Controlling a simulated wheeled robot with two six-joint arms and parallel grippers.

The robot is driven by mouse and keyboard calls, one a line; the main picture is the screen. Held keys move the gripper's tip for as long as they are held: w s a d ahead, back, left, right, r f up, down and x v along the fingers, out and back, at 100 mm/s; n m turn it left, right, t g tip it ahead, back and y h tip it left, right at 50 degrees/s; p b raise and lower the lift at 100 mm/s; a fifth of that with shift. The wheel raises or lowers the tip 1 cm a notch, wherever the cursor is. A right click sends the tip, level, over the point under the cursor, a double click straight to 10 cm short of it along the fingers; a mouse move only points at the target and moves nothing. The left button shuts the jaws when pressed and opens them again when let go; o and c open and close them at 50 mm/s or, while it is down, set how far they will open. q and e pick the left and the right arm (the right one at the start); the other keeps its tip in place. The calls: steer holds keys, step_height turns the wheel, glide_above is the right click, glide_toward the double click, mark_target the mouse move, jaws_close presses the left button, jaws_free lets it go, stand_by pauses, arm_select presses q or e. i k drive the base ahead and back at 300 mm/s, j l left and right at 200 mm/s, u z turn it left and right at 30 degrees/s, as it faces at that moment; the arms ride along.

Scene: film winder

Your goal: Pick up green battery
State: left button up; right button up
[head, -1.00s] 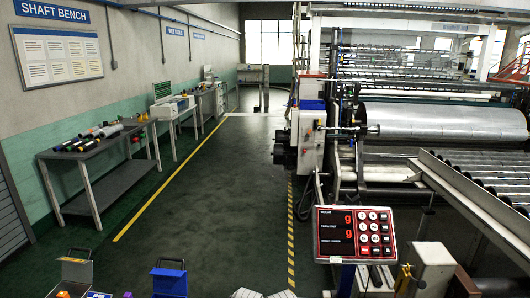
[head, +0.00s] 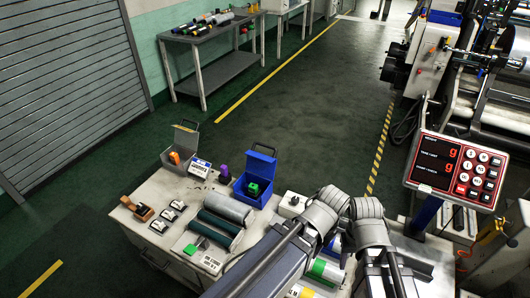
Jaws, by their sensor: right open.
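The green battery (head: 254,189) is a small green and black block inside the open blue box (head: 260,172) on the workbench. Its lower part is hidden by the box's front wall. My right arm (head: 367,213) and my left arm (head: 319,215) reach in from the bottom, over the right side of the bench. Both are to the right of the blue box and apart from it. My right gripper is open, but its fingertips are hard to make out among the arm links. My left gripper's fingers are hidden. I see nothing held.
On the workbench (head: 158,187) stand a grey box (head: 187,137) with an orange block (head: 174,157) and a purple cylinder (head: 224,174). Dark rollers (head: 216,228) and a flat green piece (head: 190,250) lie in front. A control panel (head: 456,172) stands right. The floor behind is clear.

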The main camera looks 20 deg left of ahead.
mark_target(253, 189)
steer(key=j, duration=3.5)
steer(key=j+z, duration=0.1)
steer(key=z, duration=1.7)
